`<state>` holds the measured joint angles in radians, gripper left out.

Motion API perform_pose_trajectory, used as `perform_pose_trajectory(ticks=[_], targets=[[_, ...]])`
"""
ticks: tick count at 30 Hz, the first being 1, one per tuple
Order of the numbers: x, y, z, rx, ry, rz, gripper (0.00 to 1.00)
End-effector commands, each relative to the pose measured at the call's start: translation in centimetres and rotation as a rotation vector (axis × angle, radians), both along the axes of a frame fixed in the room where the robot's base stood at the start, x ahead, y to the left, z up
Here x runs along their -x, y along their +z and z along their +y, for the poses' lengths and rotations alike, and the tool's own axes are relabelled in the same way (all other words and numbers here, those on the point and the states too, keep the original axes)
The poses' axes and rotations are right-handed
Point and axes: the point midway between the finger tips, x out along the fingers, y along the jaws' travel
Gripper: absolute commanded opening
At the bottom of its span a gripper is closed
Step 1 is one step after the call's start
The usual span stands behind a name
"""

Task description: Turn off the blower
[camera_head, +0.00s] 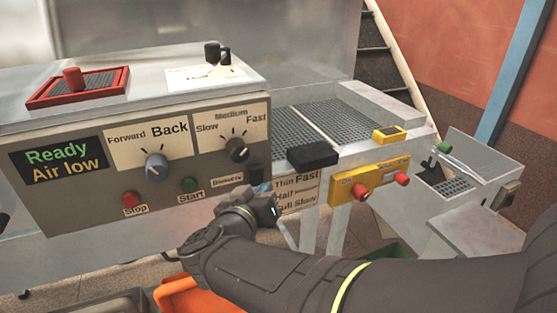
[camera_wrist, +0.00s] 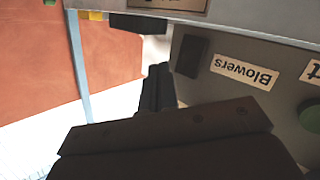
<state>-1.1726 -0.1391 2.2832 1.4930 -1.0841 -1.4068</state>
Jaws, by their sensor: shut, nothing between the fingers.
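The blower switch is a black rocker (camera_head: 257,175) at the lower right corner of the grey control panel (camera_head: 80,205). A label reading "Blowers" (camera_head: 228,181) sits to its left. In the wrist view the picture is turned over, with the black switch (camera_wrist: 190,56) beside the "Blowers" label (camera_wrist: 243,72). My gripper (camera_head: 263,191) is just below and in front of the switch in the head view. In the wrist view my fingers (camera_wrist: 157,88) are shut and empty, beside the switch. I cannot tell whether they touch it. The switch's on or off position is not clear.
A green Start button (camera_head: 189,185), a red Stop button (camera_head: 131,199) and a blue-grey knob (camera_head: 156,167) are left of the switch. A black box (camera_head: 312,156) and a yellow switch plate (camera_head: 368,183) are to the right. An orange object (camera_head: 183,294) lies below.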

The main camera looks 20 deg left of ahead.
Motion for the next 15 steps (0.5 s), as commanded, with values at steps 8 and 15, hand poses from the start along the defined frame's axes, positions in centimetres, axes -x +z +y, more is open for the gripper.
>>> perform_pose_trajectory(ticks=[8,15], targets=[[-1.5,0.3,1.5,0.001,0.000,0.000,0.00],[-1.6,0.3,1.6,0.000,0.000,-0.001,0.00]])
